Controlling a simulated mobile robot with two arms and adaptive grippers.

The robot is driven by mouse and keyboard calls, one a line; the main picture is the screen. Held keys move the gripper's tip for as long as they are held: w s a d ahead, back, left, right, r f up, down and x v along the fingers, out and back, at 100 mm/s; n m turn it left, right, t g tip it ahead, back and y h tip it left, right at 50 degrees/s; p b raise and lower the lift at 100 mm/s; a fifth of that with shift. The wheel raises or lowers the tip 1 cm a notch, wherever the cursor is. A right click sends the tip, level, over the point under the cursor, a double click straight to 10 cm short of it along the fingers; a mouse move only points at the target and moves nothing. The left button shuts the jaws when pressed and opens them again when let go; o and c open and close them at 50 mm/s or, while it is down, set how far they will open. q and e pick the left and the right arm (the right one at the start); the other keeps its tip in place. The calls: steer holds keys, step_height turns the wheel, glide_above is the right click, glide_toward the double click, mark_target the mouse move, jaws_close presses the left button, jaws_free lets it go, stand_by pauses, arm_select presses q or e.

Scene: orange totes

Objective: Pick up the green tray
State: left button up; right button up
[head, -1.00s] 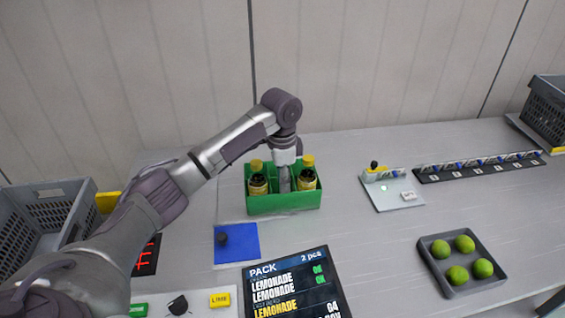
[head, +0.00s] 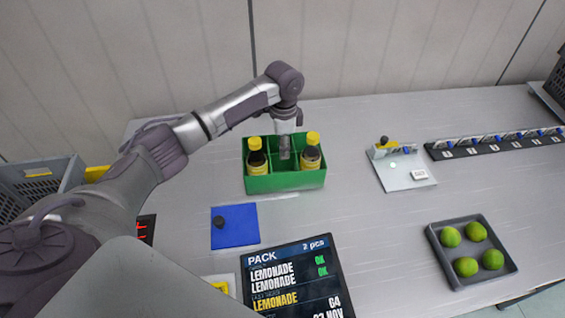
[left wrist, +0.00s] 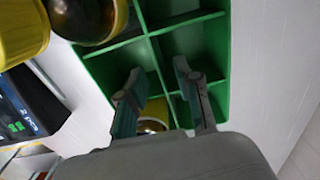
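The green tray (head: 285,183) stands on the table near the back, divided into compartments. Two dark bottles with yellow caps, a left one (head: 256,158) and a right one (head: 312,153), stand in it. My left gripper (head: 285,152) points down into the tray between the bottles. In the left wrist view the fingers of this gripper (left wrist: 160,88) are apart, with a divider of the green tray (left wrist: 218,60) running between them. A bottle's yellow cap partly shows below the fingers. The fingertips' depth and any contact are unclear. My right gripper is not in view.
A blue mat (head: 234,228) with a dark knob lies in front of the tray, beside a PACK screen (head: 295,280). A grey board (head: 405,174) and a dark tray of limes (head: 480,275) are to the right. A grey crate (head: 35,175) is at left.

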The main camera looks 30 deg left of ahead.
mark_target(283, 170)
arm_select(q)
steer(key=shift+f, duration=0.25)
step_height(283, 170, down, 4)
steer(key=shift+s+r+p, duration=0.15)
steer(key=shift+r+p, duration=0.05)
steer(key=shift+p, duration=0.65)
steer(key=shift+a+f, duration=0.1)
steer(key=shift+f, duration=0.45)
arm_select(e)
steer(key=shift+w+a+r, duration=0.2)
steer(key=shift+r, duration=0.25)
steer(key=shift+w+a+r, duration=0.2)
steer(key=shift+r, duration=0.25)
arm_select(q)
jaws_close()
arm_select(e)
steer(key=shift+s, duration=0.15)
arm_select(q)
steer(key=shift+r, duration=0.1)
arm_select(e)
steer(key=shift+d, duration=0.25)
